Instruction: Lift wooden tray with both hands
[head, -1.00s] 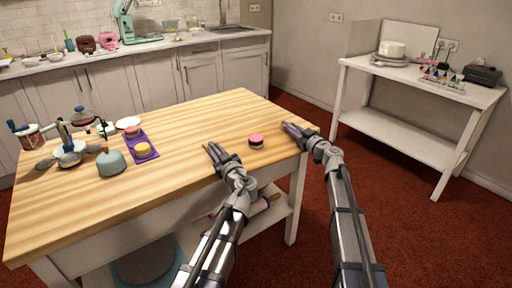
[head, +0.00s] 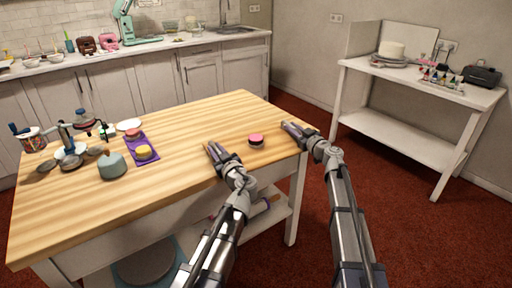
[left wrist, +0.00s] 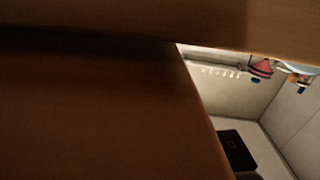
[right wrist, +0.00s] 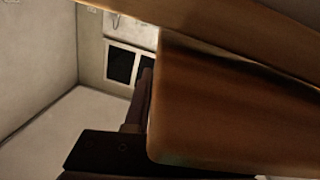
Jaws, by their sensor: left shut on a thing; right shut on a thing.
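I cannot pick out a separate wooden tray in the head view; the pale striped tabletop (head: 190,170) looks like one surface. Brown wood (left wrist: 90,110) fills much of the left wrist view. A brown wooden slab with a rounded corner (right wrist: 230,105) fills much of the right wrist view. I cannot tell whether these are tray or tabletop. My left gripper (head: 211,150) is shut at the table's front side, left of a small pink-topped cake (head: 256,140). My right gripper (head: 287,127) is shut near the right corner, beyond that cake. What the jaws hold is hidden.
A purple tray (head: 147,151) with small cakes, a blue-grey pot (head: 112,165) and a stand (head: 70,157) occupy the table's left part. A white side table (head: 400,75) stands at right, with red floor (head: 410,215) between.

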